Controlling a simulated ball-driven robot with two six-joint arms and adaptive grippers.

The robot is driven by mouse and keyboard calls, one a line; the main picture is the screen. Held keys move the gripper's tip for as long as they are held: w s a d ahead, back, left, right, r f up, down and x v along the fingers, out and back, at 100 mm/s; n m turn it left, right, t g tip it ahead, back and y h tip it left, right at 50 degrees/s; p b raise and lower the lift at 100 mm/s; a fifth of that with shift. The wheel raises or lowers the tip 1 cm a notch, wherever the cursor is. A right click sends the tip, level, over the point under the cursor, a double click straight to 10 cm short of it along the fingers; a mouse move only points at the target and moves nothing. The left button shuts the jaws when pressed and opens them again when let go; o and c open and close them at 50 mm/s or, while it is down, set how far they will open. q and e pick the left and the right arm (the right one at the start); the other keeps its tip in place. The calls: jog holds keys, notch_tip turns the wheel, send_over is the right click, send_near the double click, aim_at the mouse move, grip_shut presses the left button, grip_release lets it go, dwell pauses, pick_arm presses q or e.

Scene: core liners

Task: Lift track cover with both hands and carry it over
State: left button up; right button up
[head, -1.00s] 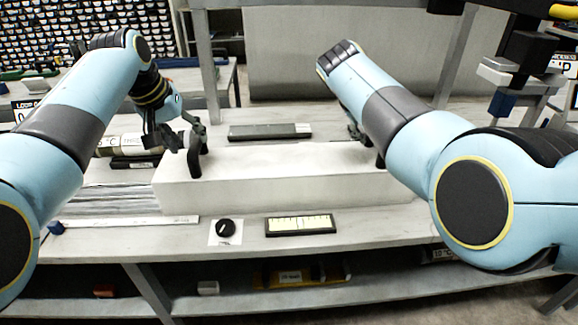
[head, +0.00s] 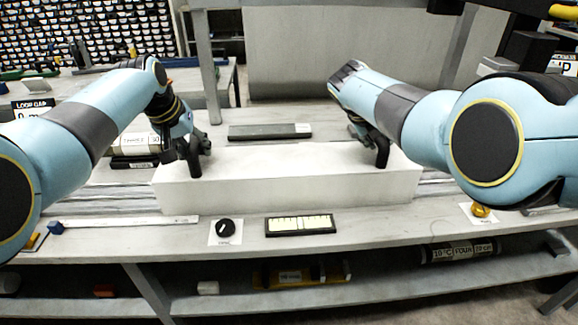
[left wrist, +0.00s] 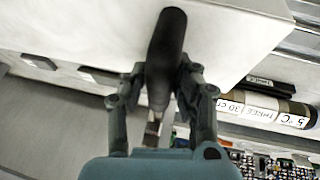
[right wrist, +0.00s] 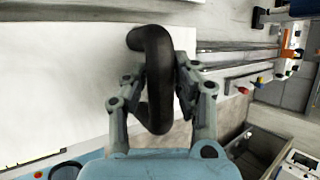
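The track cover (head: 290,188) is a long white box-like piece lying level on the bench, with a black arched handle near each end. My left gripper (head: 190,148) is at the left handle (head: 195,165). In the left wrist view its fingers (left wrist: 164,82) lie close against both sides of that handle (left wrist: 167,40). My right gripper (head: 370,140) is at the right handle (head: 382,155). In the right wrist view its fingers (right wrist: 160,85) close in on both sides of that handle (right wrist: 157,110). The cover's underside is hidden.
Behind the cover lies a dark flat bar (head: 270,131). In front are a black knob on a card (head: 226,228) and a framed strip (head: 300,225). Rails run out from both cover ends.

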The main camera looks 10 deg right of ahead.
pick_arm(q)
grip_shut()
pick_arm(e)
grip_shut()
pick_arm(q)
jog(key=shift+w+r, duration=0.1)
jog(key=shift+r, duration=0.1)
pick_arm(e)
jog(key=shift+w+a+r, duration=0.1)
jog(key=shift+r, duration=0.05)
